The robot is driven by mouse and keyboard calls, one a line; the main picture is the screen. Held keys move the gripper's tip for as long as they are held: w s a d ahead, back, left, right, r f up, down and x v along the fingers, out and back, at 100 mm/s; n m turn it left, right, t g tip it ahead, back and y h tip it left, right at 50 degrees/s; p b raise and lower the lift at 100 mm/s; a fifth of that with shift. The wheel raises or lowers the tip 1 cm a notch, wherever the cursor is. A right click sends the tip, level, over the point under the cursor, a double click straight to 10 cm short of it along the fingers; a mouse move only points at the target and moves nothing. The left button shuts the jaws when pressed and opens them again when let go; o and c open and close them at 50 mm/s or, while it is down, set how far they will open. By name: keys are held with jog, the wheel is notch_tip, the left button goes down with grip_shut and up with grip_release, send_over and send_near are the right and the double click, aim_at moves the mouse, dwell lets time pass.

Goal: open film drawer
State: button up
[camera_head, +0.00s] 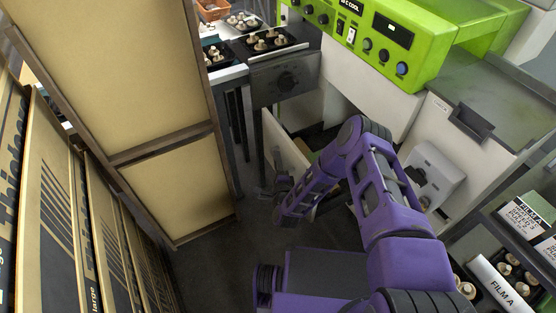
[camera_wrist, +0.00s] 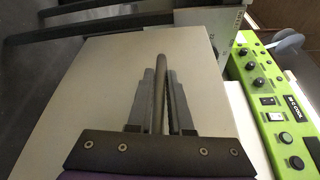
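The film drawer's off-white front panel (camera_head: 284,146) stands out from the white machine body in the head view, with a dark gap behind it, so the drawer looks partly open. The panel (camera_wrist: 105,85) fills much of the wrist view. A grey bar handle (camera_wrist: 159,75) runs along it. My gripper (camera_wrist: 162,82) has one finger on each side of the handle, close against it, and looks shut on it. In the head view my gripper (camera_head: 281,186) is low at the panel's near side, small and dark, so its fingers are hard to make out.
The green machine top (camera_head: 410,40) with knobs is above the drawer. A tall tan panel (camera_head: 165,100) and stacked cartons (camera_head: 60,190) stand left. A steel table (camera_head: 285,75) holds mushroom trays. A shelf with film boxes (camera_head: 525,215) is at right. Some dark floor (camera_head: 210,265) is clear.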

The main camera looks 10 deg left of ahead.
jog(key=o, duration=0.3)
jog(key=shift+o, duration=0.2)
jog(key=p+v, duration=0.2)
jog(key=v, duration=1.5)
jog(key=shift+s, duration=0.25)
jog(key=shift+f, duration=0.1)
